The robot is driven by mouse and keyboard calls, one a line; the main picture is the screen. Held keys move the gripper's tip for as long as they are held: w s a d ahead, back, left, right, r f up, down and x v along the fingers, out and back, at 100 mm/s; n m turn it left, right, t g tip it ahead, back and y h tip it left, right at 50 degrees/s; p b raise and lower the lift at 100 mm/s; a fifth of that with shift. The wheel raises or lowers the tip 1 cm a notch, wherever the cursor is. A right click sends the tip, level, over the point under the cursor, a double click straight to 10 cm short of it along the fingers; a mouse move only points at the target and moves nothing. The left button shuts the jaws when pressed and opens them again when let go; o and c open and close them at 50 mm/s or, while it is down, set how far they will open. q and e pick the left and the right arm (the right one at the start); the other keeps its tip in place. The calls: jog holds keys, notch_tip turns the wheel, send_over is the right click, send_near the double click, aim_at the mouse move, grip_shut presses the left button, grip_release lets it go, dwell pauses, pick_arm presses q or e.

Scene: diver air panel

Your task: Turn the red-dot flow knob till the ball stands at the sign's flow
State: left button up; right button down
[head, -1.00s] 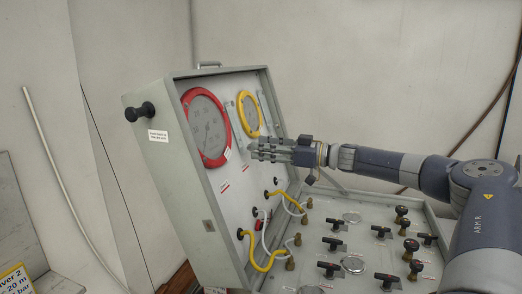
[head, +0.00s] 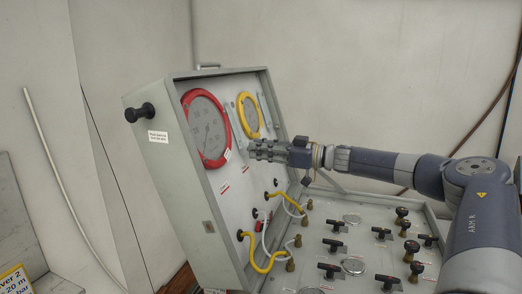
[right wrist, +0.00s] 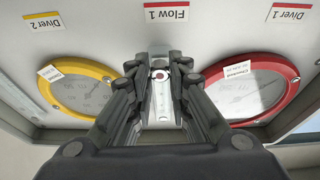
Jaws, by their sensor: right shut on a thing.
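The red-dot flow knob (right wrist: 159,75) shows in the right wrist view, under the red "Flow 1" label (right wrist: 166,11). My right gripper (right wrist: 160,66) is shut on this knob, with a fingertip on each side of it. In the head view my right gripper (head: 252,149) reaches from the right to the upright panel, between the gauges and the hoses, and hides the knob. A pale flow tube (right wrist: 162,104) shows between the fingers; I cannot make out the ball's height. Part of a yellow-and-white sign (head: 14,280) is at the lower left; its flow value is out of view. My left gripper is not in view.
A red-rimmed gauge (head: 206,128) and a yellow-rimmed gauge (head: 249,114) flank the work area. Yellow hoses (head: 262,265) hang below. Several black valve handles (head: 333,244) stand on the lower panel. A black knob (head: 140,112) sticks out of the case's side.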

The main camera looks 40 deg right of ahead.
jog(key=shift+w+d+r+n+g+y+p, duration=0.15)
jog(key=shift+n+g+y+p, duration=0.65)
jog(key=shift+n, duration=3.25)
jog(key=shift+w+d+r+n+g+h+p, duration=0.2)
jog(key=shift+n+g, duration=1.25)
jog(key=shift+n, duration=2.65)
jog(key=shift+a+r+n+g+y+p, duration=0.1)
jog(key=shift+n+g+y+p, duration=0.75)
jog(key=shift+n, duration=3.2)
jog(key=shift+f+g+h, duration=0.1)
jog(key=shift+g+h, duration=0.2)
jog(key=shift+h, duration=0.15)
